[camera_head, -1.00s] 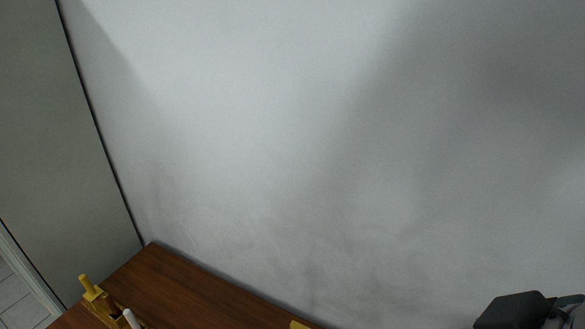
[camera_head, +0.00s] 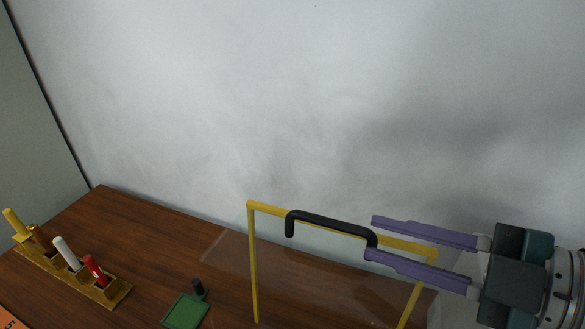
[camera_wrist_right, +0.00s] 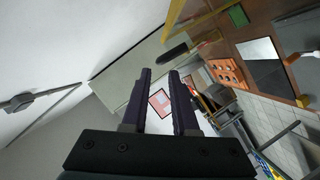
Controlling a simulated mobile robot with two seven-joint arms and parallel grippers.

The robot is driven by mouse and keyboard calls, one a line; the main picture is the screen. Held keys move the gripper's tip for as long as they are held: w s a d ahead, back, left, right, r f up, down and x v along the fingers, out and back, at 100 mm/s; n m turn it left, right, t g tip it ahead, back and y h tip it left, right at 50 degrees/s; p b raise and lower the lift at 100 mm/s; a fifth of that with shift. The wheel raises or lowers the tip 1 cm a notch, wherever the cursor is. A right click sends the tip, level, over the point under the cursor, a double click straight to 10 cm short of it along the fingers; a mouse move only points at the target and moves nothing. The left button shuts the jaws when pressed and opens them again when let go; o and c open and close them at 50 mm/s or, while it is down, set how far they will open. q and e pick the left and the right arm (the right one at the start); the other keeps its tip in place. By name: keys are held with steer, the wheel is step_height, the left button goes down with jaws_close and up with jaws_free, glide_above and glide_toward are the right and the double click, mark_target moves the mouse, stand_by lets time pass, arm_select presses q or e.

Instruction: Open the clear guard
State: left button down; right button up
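The clear guard (camera_head: 253,265) is a see-through panel in a yellow frame, standing up from the table. Its black bar handle (camera_head: 330,224) runs along the top bar. My right gripper (camera_head: 371,237) comes in from the right with its two purple fingers apart. In the head view its tips overlap the handle's right end. In the right wrist view the fingers (camera_wrist_right: 160,73) have an empty gap between them, and the dark handle (camera_wrist_right: 173,55) lies just beyond the right-hand fingertip. I cannot tell whether they touch. My left gripper is not in view.
The brown table (camera_head: 150,235) meets a grey wall (camera_head: 250,100). A yellow rack (camera_head: 62,272) with white, red and yellow pegs stands at left. A green tray (camera_head: 185,311) with a dark knob lies left of the guard. An orange piece (camera_head: 10,318) shows at the lower left corner.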

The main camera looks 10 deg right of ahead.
mark_target(340, 228)
steer(key=x, duration=0.7)
steer(key=shift+w+a+f+p, duration=0.1)
steer(key=shift+w+a+p, duration=0.1)
steer(key=shift+p, duration=0.15)
jaws_close()
stand_by(1.1)
